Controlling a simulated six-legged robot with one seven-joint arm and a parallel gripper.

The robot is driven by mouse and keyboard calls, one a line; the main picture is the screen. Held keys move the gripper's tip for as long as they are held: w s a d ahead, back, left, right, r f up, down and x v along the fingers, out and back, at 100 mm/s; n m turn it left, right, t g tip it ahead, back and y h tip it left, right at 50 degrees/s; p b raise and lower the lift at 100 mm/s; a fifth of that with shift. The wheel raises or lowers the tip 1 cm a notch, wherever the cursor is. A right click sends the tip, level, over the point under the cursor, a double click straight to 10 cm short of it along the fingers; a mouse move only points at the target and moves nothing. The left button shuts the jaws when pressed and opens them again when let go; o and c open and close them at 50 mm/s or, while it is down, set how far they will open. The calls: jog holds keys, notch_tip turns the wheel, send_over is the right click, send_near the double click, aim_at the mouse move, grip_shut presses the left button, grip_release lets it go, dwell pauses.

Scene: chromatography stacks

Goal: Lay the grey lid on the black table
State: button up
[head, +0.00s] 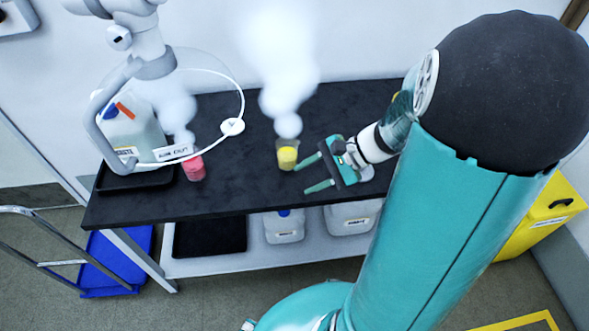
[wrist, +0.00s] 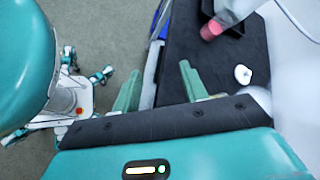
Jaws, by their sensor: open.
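A pale grey-white round lid (head: 232,126) with a small knob appears to lie flat on the black table (head: 240,185), between the pink and yellow beakers and towards the wall. In the wrist view the lid (wrist: 243,75) shows against the black top, apart from my gripper. My gripper (head: 312,174) is open and empty over the table, its green fingers pointing left. In the wrist view the fingers (wrist: 158,88) are spread wide with nothing between them. In the head view a thin white loop crosses the lid.
A yellow-filled beaker (head: 287,155) with vapour above stands close to my fingertips. A pink-filled beaker (head: 194,168) stands further left, beside a jug (head: 130,135) on a black tray. A grey-white arm (head: 150,50) hangs over the left end. Jugs stand on the shelf below.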

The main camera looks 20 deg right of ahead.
jog(key=s+a+r+n+t+h, duration=0.1)
jog(key=s+a+r+n+h, duration=0.2)
jog(key=r+n, duration=0.4)
jog(key=s+a+r+n+h, duration=0.4)
jog(key=r+n+h, duration=0.2)
jog(key=r+n, duration=0.1)
jog(key=shift+s+a+n+t+h, duration=0.25)
jog(key=shift+s+n+t+h, duration=0.05)
jog(key=shift+n+t, duration=0.1)
